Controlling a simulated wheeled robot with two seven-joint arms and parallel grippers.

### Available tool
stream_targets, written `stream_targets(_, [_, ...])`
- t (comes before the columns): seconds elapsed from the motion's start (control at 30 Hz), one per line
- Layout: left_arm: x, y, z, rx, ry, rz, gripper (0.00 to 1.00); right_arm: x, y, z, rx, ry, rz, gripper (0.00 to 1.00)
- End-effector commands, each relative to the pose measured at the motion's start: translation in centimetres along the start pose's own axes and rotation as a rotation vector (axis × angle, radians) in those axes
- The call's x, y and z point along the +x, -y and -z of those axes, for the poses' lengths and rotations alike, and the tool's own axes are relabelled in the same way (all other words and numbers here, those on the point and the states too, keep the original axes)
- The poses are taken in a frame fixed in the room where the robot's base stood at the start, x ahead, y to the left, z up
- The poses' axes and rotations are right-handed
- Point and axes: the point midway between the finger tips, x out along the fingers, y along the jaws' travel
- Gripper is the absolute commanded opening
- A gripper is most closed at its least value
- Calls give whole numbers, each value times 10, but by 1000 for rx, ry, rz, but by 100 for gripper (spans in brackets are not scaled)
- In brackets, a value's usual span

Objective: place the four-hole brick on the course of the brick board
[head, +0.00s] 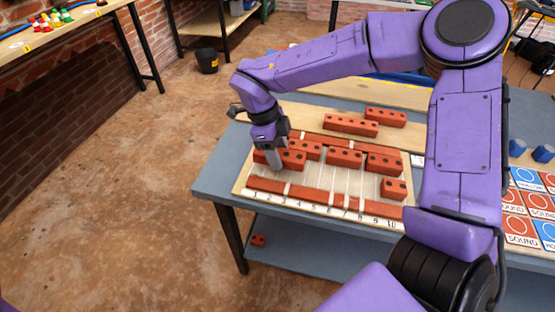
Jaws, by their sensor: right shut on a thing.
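The brick board (322,180) is a pale board with ruled lines and numbers along its front edge, on the grey table. A flat red course (318,194) runs along its front. My right gripper (275,160) points down over the board's left part, shut on a long red brick (293,160), the four-hole brick; the gripper hides some of its holes. Whether this brick touches the board or hovers is unclear. Other red bricks stand on the board: one just behind (309,149), one at middle (345,157), one farther right (384,163). My left gripper is out of view.
A short brick (394,188) sits at the board's right. Two long bricks (350,125) (386,117) lie behind on a wooden plank. Sound cards (520,230) and blue cups (543,153) are at the right. A small red piece (258,240) lies on the lower shelf.

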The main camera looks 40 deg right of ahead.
Motion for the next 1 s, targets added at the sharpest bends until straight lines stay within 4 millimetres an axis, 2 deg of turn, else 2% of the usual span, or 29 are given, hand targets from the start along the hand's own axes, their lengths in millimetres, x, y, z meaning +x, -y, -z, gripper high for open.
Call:
stream_targets(0.17, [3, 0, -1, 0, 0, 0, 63, 29, 0, -8, 0, -2, -2, 6])
stream_targets(0.5, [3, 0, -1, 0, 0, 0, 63, 33, 0, -9, -1, 0, -1, 6])
stream_targets(0.53, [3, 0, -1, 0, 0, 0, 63, 32, 0, -9, -1, 0, 0, 62])
stream_targets(0.87, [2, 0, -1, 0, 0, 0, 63, 29, 0, -8, 1, 0, 0, 63])
stream_targets(1.0, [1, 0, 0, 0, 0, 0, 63, 8, 0, -8, 2, 2, 1, 63])
